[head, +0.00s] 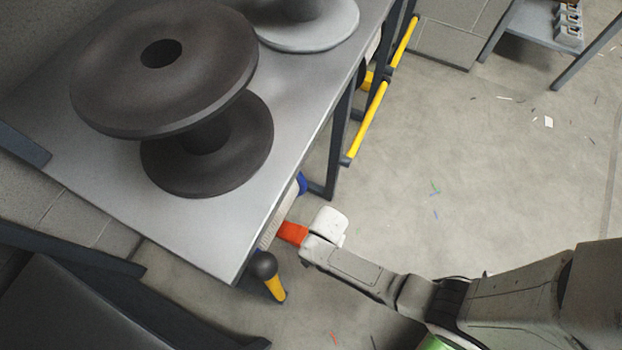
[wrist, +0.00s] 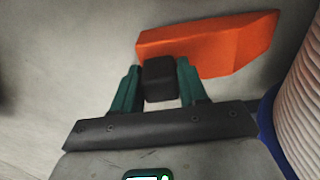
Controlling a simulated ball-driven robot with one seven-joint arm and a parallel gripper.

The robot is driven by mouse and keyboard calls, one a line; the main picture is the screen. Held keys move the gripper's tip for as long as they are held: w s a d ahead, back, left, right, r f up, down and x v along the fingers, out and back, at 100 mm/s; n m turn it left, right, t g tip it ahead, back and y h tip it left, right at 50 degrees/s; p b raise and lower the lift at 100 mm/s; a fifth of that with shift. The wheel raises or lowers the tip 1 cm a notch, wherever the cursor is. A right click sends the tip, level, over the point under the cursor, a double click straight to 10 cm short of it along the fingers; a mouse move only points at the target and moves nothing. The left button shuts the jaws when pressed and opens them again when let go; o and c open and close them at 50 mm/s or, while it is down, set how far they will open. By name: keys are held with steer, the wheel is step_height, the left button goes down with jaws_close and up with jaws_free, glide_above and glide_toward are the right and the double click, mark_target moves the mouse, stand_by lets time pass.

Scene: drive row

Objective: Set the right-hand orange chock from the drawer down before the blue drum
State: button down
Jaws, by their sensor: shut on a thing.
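The orange chock (wrist: 215,45) lies across the upper middle of the wrist view. A black block (wrist: 158,70) on its near side sits between the teal fingers of my gripper (wrist: 158,85), which is shut on it. In the head view the chock (head: 292,232) shows beside the table edge, partly covered by my white wrist (head: 325,228). The blue drum shows its blue rim (wrist: 268,118) and pale ribbed winding at the right of the wrist view, just right of the chock. In the head view only a bit of blue (head: 302,183) shows under the table. I cannot tell whether the chock touches the floor.
A metal table (head: 225,235) carries a dark spool (head: 205,175) and a grey spool (head: 335,25). A yellow lever with a black knob (head: 264,265) stands at the table's near corner. Yellow bars (head: 368,120) run along its right side. The floor (head: 450,140) to the right is open.

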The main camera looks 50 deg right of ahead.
steer(key=shift+w+a, duration=0.15)
steer(key=shift+w, duration=0.4)
steer(key=w+b, duration=0.1)
steer(key=w, duration=0.1)
steer(key=w+a+b, duration=0.1)
steer(key=w, duration=0.1)
steer(key=shift+a+f, duration=0.1)
steer(key=shift+a, duration=0.05)
steer(key=shift+s+f+b, duration=0.25)
steer(key=shift+f+b, duration=0.3)
steer(key=shift+f, duration=0.2)
steer(key=c, duration=0.6)
jaws_free()
step_height(320, 180, up, 12)
steer(key=p, duration=0.7)
steer(key=shift+s+r, duration=0.1)
steer(key=shift+r, duration=0.1)
